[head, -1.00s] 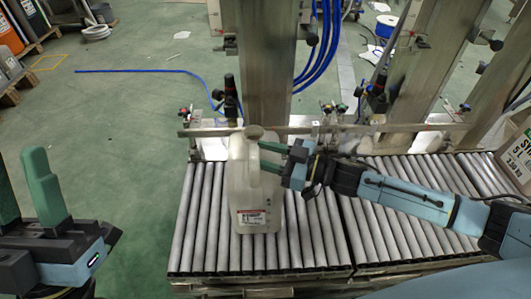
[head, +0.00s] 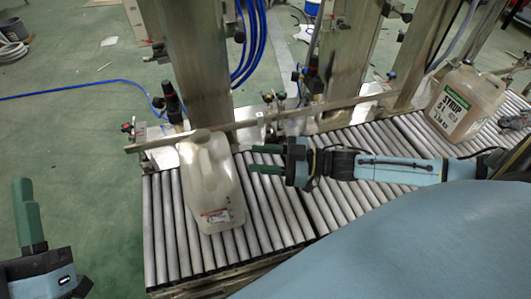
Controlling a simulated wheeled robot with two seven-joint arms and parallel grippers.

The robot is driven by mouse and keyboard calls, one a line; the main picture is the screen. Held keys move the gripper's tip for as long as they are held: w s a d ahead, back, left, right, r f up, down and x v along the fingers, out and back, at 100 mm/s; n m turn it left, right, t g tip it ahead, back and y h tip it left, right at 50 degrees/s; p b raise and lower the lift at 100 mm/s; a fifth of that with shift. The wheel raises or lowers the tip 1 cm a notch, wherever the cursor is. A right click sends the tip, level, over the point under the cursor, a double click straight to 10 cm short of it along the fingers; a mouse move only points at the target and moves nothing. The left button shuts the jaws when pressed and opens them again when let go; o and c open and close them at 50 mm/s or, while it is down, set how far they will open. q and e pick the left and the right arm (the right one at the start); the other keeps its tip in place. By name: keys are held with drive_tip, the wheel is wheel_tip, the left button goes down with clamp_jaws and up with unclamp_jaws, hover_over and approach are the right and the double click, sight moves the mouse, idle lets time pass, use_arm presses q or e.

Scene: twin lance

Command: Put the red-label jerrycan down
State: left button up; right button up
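The red-label jerrycan (head: 212,188) is a translucent white can with a small red and white label low on its front. It stands upright on the roller conveyor (head: 163,250), near its left end. My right gripper (head: 249,158) is open just right of the jerrycan's upper part. Its two green fingers point left, and a small gap seems to separate them from the can. My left gripper (head: 12,195) is at the left edge, far from the can. One green finger shows and the other is cut off by the frame.
A second jerrycan with a green-topped syrup label (head: 461,108) stands on the rollers at the right. A metal guide rail (head: 250,122) and steel posts (head: 197,75) stand behind the conveyor. Rollers between the two cans are free beneath my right arm. A blue hose (head: 75,90) lies on the floor.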

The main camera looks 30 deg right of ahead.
drive_tip(key=s+a+r+m+t, duration=0.2)
drive_tip(key=s+a+r+t, duration=0.15)
drive_tip(key=a+r, duration=0.65)
wheel_tip(320, 180, up, 14)
drive_tip(key=s+m+t+h, duration=0.2)
drive_tip(key=m+t+h, duration=0.3)
drive_tip(key=t+h, duration=0.2)
drive_tip(key=shift+d+f+m+t, duration=0.25)
drive_tip(key=shift+d+m+t, duration=0.1)
drive_tip(key=shift+m+t, duration=0.1)
drive_tip(key=shift+s, duration=0.15)
